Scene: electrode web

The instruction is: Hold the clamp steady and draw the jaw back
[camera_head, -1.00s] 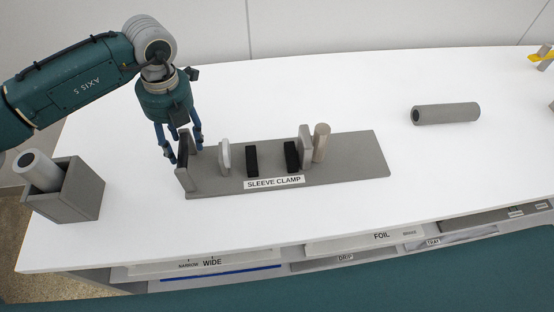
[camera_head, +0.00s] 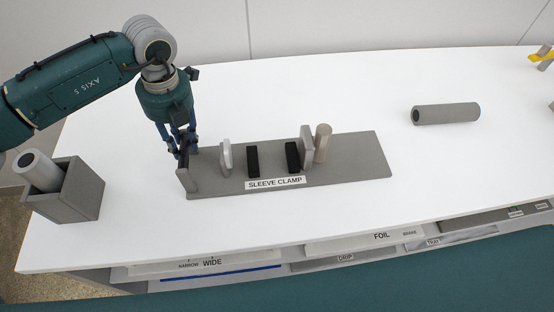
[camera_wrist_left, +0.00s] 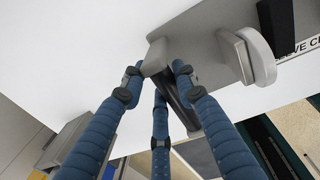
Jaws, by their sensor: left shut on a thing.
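The sleeve clamp is a grey base plate (camera_head: 350,160) labelled SLEEVE CLAMP. It carries a dark-faced upright end plate (camera_head: 186,175) at its left, a pale jaw (camera_head: 225,157), two black blocks (camera_head: 252,161), and a grey plate (camera_head: 307,146) with a tan cylinder (camera_head: 322,142) at the right. My left gripper (camera_head: 184,150) is shut on the left end plate from above. In the left wrist view, its blue fingers (camera_wrist_left: 160,80) close around the top of that plate, and the pale jaw (camera_wrist_left: 258,54) stands apart from them. My right gripper is not in view.
A grey box (camera_head: 80,195) holding a hollow grey cylinder (camera_head: 38,170) stands at the left edge. Another grey cylinder (camera_head: 446,114) lies at the back right. The white table (camera_head: 320,215) is clear around the clamp. Labelled trays sit under its front edge.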

